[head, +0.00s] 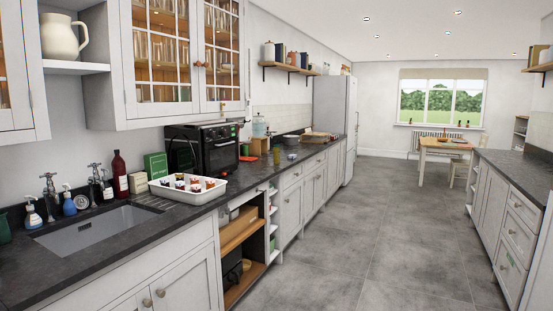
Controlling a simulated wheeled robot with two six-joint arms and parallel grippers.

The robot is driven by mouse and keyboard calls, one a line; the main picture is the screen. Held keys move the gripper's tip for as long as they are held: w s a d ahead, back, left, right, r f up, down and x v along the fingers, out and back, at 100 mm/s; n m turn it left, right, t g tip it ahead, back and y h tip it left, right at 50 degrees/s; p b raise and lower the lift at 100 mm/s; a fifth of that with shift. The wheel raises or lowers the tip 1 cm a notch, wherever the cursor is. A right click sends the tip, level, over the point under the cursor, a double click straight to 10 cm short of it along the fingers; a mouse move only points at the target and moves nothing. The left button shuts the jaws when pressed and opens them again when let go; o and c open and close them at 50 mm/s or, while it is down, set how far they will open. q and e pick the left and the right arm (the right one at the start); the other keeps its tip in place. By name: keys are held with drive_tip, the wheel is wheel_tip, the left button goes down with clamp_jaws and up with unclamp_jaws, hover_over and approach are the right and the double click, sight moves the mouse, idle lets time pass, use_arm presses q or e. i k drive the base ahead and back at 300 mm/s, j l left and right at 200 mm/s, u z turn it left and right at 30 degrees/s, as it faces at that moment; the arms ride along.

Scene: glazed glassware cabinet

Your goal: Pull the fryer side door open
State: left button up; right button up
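The glazed wall cabinet (115,108) hangs at upper left, with glassware visible behind its panes. Its right glazed door (222,105) is on the side nearer the black fryer-like oven (205,150). Its left glazed door (131,60) is beside it. Both doors look shut, with round knobs (205,65) close together where they meet. The black oven stands on the counter below the cabinet, and its front looks closed. Neither of my grippers is in view.
A white tray (160,193) with several small cups sits on the dark counter (75,270), below the cabinet. A sink (95,228), bottles and a cream jug (62,38) are at left. The grey floor aisle (340,235) is clear.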

sight(206, 106)
drive_tip(key=i+l+z, duration=0.1)
drive_tip(key=i+z, duration=0.35)
drive_tip(key=i, duration=1.5)
